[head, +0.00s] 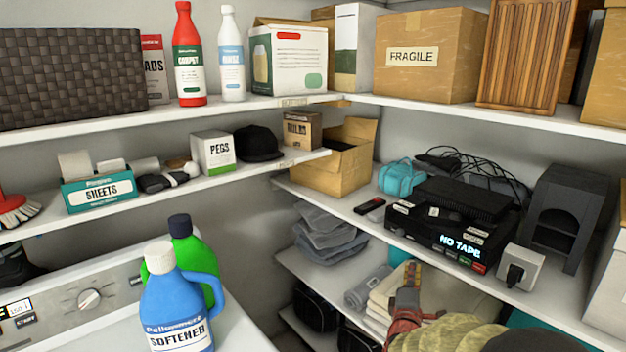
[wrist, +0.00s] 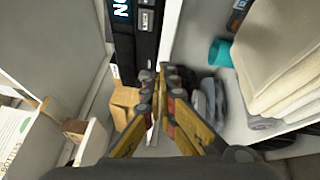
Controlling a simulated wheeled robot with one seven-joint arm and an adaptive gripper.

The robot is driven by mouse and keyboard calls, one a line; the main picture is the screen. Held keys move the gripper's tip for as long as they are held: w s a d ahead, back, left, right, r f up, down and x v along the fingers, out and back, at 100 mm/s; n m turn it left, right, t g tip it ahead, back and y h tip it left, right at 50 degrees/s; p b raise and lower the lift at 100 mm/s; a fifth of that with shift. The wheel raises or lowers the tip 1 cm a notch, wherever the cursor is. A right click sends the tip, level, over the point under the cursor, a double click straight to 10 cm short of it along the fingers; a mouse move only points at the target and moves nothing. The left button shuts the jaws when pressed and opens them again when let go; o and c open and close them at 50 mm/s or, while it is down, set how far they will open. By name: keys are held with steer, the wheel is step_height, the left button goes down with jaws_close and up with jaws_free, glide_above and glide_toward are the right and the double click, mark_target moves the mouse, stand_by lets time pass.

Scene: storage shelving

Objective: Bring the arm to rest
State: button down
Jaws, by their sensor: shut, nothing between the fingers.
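My gripper (head: 407,290) shows at the lower right of the head view, in front of the lower right shelf and its folded cloths. In the wrist view my gripper (wrist: 162,84) has its yellow and dark fingers together at the tips, with nothing between them. It appears clear of the shelf edge (wrist: 166,45) beside it. My arm (head: 460,335) reaches in from the bottom right of the head view.
A blue softener bottle (head: 178,300) and a green bottle (head: 186,240) stand on the washer at left. A black tape player (head: 440,235) and an open cardboard box (head: 335,165) sit on the shelf above the towels (head: 390,292). Free space lies before the corner.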

steer(key=s+a+f+m+g+y, duration=0.3)
steer(key=s+a+f+m+g, duration=0.1)
steer(key=f, duration=0.3)
steer(key=s+a+f+m+g+y, duration=0.3)
steer(key=s+a+f+m, duration=0.1)
steer(key=f, duration=0.3)
steer(key=s+a+r+m+g+y, duration=0.1)
steer(key=s+a+r+m+g, duration=0.15)
steer(key=s, duration=0.65)
steer(key=s+a+r+m+g, duration=0.1)
steer(key=s+r+m+g, duration=0.15)
steer(key=s, duration=0.65)
steer(key=s+a+r+m+g+y, duration=0.1)
steer(key=s+r+m+g, duration=0.15)
steer(key=s, duration=0.65)
steer(key=s+r+t, duration=0.3)
steer(key=s+r, duration=0.3)
steer(key=r, duration=0.3)
steer(key=shift+s+h, duration=0.15)
steer(key=shift+h, duration=0.25)
